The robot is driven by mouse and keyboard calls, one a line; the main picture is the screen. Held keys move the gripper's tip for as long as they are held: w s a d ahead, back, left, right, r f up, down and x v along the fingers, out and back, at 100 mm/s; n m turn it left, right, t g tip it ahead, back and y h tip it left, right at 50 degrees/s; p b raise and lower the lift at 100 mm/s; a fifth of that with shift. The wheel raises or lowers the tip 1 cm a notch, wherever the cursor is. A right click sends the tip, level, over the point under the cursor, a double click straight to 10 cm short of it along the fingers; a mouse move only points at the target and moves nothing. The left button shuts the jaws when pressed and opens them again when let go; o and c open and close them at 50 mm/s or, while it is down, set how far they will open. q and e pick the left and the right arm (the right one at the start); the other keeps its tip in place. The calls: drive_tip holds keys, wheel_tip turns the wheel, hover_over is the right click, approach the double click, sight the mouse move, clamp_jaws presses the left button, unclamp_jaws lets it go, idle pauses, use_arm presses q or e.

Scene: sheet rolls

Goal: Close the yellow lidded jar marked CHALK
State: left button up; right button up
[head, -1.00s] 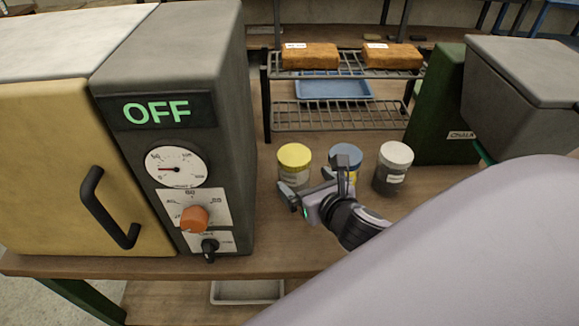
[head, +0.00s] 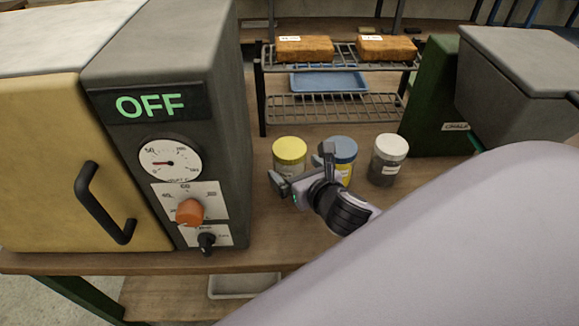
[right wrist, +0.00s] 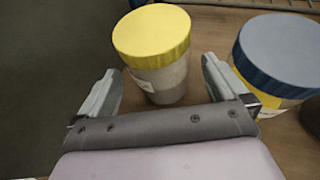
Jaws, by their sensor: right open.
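The yellow-lidded jar (head: 290,152) stands upright on the wooden bench, left of two other jars. It also shows in the right wrist view (right wrist: 155,45), with its yellow lid on top of a pale body. Its label is too small to read, and I cannot tell whether the lid is fully seated. My right gripper (head: 304,168) is open and empty, just on the near side of this jar. In the right wrist view its fingers spread to either side of the jar's lower part, with gaps showing. My left gripper is not in view.
A blue-lidded jar (head: 343,152) stands close to the right, partly behind my gripper, then a white-lidded jar (head: 388,160). A grey oven (head: 178,100) reading OFF stands at left. A wire rack (head: 335,108) is behind. A grey lidded bin (head: 515,85) stands at right.

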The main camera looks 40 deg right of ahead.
drive_tip(key=shift+x, duration=2.15)
drive_tip(key=c, duration=1.2)
wheel_tip(320, 180, up, 12)
drive_tip(key=shift+r+p, duration=0.2)
drive_tip(key=shift+p, duration=1.05)
wheel_tip(320, 180, up, 8)
drive_tip(key=shift+f, duration=0.15)
drive_tip(key=o, duration=0.4)
drive_tip(key=c, duration=0.5)
drive_tip(key=shift+c, duration=0.2)
